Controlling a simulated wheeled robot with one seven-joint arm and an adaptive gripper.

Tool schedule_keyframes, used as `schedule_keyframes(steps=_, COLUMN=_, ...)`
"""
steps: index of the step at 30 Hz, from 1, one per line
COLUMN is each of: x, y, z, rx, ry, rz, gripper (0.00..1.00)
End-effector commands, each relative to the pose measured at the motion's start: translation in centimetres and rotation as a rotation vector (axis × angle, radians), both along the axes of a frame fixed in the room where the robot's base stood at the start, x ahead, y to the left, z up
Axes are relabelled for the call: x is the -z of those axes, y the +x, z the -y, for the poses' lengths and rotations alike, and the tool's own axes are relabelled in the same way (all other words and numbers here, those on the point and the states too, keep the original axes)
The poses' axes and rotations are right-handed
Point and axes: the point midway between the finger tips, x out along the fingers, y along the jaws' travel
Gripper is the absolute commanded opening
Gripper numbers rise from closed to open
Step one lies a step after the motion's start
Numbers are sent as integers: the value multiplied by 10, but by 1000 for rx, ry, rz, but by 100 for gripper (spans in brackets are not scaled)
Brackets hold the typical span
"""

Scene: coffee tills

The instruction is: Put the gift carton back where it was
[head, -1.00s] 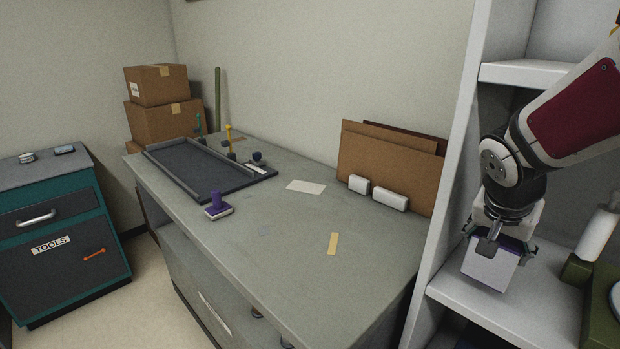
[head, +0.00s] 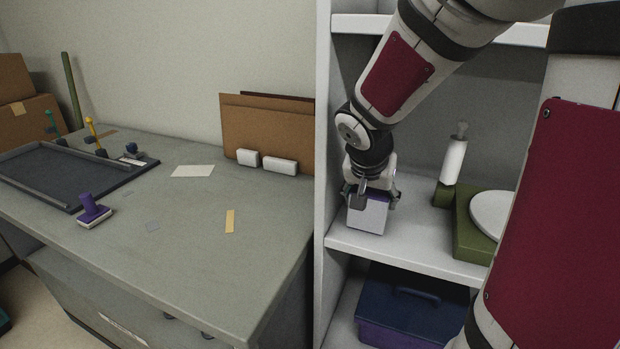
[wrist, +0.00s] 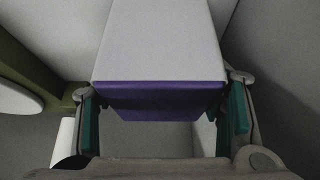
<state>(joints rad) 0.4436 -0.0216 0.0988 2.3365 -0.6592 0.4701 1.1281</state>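The gift carton (head: 367,214) is a small white box with a purple face. In the head view it is at the left end of the middle shelf, at or just above the shelf surface; I cannot tell whether it touches. My gripper (head: 371,196) points down over it, with a finger on each side. In the wrist view the carton (wrist: 160,45) fills the gap between the green finger pads of my gripper (wrist: 163,112), which looks shut on it. The carton's underside is hidden.
The white shelf (head: 400,245) also holds a green scale-like device (head: 474,235) with a round plate and a white bottle (head: 453,163) to the right. A blue bin (head: 400,325) sits below. The grey counter (head: 190,240) at left holds a purple stamp (head: 92,211) and a dark tray (head: 60,178).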

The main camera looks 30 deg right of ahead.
Motion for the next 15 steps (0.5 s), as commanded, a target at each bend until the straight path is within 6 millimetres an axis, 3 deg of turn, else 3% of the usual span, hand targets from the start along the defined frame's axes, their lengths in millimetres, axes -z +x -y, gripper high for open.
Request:
schedule_keyframes(steps=3, x=0, y=0, z=0, rx=0, ry=0, rz=0, gripper=82)
schedule_keyframes(steps=15, x=-3, y=0, z=0, rx=1, ry=0, rz=0, gripper=82)
